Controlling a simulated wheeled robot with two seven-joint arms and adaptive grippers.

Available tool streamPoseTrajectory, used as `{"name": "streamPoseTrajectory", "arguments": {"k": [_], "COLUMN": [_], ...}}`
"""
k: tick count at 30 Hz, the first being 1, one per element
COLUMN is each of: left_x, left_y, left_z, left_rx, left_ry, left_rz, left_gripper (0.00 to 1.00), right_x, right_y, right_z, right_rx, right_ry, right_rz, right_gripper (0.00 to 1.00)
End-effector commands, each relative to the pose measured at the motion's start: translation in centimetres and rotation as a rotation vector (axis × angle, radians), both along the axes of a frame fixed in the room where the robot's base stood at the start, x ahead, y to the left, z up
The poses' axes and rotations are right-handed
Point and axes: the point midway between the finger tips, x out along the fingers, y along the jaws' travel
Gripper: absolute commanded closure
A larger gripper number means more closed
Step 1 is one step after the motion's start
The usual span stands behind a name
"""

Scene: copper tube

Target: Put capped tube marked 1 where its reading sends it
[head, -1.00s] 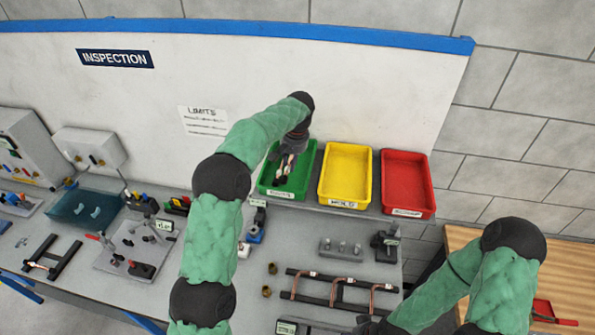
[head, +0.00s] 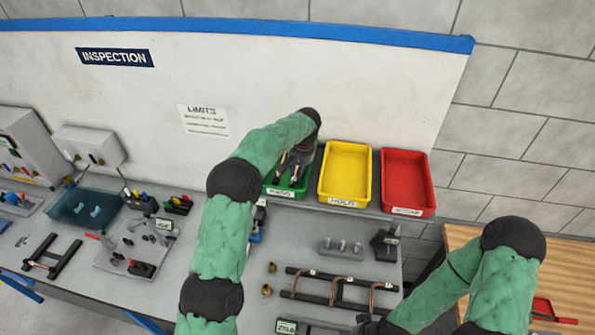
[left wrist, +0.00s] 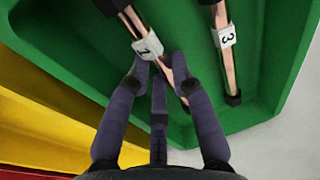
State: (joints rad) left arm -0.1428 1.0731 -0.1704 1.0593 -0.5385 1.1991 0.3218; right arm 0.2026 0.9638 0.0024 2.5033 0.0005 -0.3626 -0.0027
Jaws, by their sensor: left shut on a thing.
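The capped copper tube marked 1 (left wrist: 148,46) is between the fingertips of my left gripper (left wrist: 160,68) in the left wrist view. The gripper is shut on it, just below the white tag. The tube is inside or just above the green bin (left wrist: 60,40); I cannot tell if it touches the floor. A second capped tube, marked 3 (left wrist: 226,38), lies in the same bin beside it. In the head view, my left gripper (head: 291,168) is over the green bin (head: 282,192), partly hidden by my arm. My right gripper is barely in view at the bottom edge.
The yellow bin labelled HOLD (head: 346,172) and a red bin (head: 405,182) stand right of the green bin. A LIMITS sheet (head: 203,120) hangs on the backboard. A rack with copper tubes (head: 338,290) and a small display (head: 287,327) are in front.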

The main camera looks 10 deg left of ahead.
Motion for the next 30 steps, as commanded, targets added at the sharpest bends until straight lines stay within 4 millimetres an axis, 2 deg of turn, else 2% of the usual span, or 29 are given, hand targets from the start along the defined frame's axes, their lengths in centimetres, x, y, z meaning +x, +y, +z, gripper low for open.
{"name": "streamPoseTrajectory", "arguments": {"k": [1, 3, 13, 17, 23, 30], "left_x": [0.0, 0.0, -0.1, 0.0, -0.3, -0.7], "left_y": [0.0, 0.0, 0.0, 0.0, -0.5, -1.2], "left_z": [-0.1, -0.1, -0.1, 0.5, 3.4, 8.2], "left_rx": [0.0, 0.0, 0.0, 0.0, 0.0, 0.0], "left_ry": [0.0, 0.001, 0.003, 0.0, -0.004, -0.002], "left_rz": [0.0, 0.0, -0.001, 0.0, -0.002, 0.0], "left_gripper": [0.68, 0.53, 0.53, 0.53, 0.53, 0.53], "right_x": [0.0, 0.0, 0.0, 0.0, 0.0, 0.0], "right_y": [0.0, 0.0, 0.0, 0.0, 0.0, 0.0], "right_z": [-0.1, 0.0, 0.0, 0.1, -1.1, -2.0], "right_rx": [0.0, 0.0, 0.0, 0.0, 0.0, 0.0], "right_ry": [0.0, 0.0, 0.0, 0.0, 0.0, 0.0], "right_rz": [0.0, 0.0, 0.0, 0.0, 0.0, 0.0], "right_gripper": [0.49, 0.49, 0.49, 0.49, 0.49, 0.49]}}
